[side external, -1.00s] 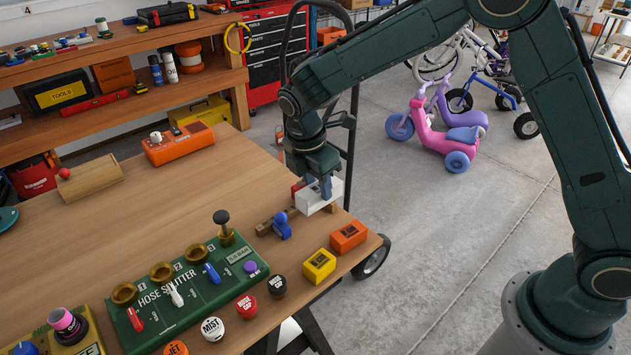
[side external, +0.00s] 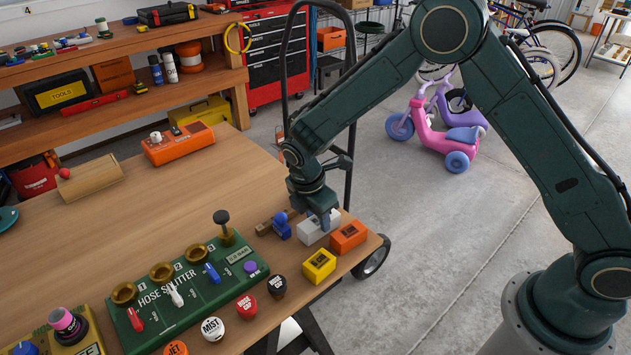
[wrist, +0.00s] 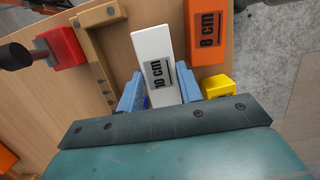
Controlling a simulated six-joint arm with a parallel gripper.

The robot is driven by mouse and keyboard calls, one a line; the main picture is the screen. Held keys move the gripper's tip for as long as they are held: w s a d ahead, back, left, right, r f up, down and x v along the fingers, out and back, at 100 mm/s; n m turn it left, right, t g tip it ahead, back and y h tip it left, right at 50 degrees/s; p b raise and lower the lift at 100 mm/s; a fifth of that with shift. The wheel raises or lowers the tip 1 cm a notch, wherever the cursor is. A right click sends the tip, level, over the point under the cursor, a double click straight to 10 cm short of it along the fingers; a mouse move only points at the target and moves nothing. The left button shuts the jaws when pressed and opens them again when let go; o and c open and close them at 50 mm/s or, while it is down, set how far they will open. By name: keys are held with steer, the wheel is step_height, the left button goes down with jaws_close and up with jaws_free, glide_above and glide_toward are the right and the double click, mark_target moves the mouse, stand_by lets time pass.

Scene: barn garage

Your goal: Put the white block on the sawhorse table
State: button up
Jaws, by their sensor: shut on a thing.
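The white block (side external: 311,233), marked 10 cm, is at the right end of the wooden sawhorse table (side external: 232,160), between a blue piece and the orange block. In the side view it looks at or very near the tabletop; exact contact cannot be told. My gripper (side external: 322,220) is above it with its fingers down on its sides. In the wrist view the white block (wrist: 152,48) lies between the two blue fingers of my gripper (wrist: 158,92), which are shut on it. Its near end is partly hidden by the gripper.
An orange block (side external: 348,237) marked 8 cm stands close on the right, a yellow block (side external: 319,265) nearer the front. A blue piece (side external: 281,227) and a wooden bracket (wrist: 92,60) lie left. A red block (wrist: 62,46) shows in the wrist view. The table's middle is clear.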

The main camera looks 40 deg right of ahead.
mark_target(309, 226)
steer(key=shift+f, duration=0.55)
steer(key=shift+f, duration=0.1)
steer(key=o, duration=0.8)
steer(key=r, duration=0.4)
steer(key=a+r, duration=0.1)
steer(key=r, duration=0.3)
steer(key=a+r, duration=0.1)
steer(key=r, duration=0.3)
steer(key=shift+a, duration=0.2)
steer(key=shift+r, duration=0.1)
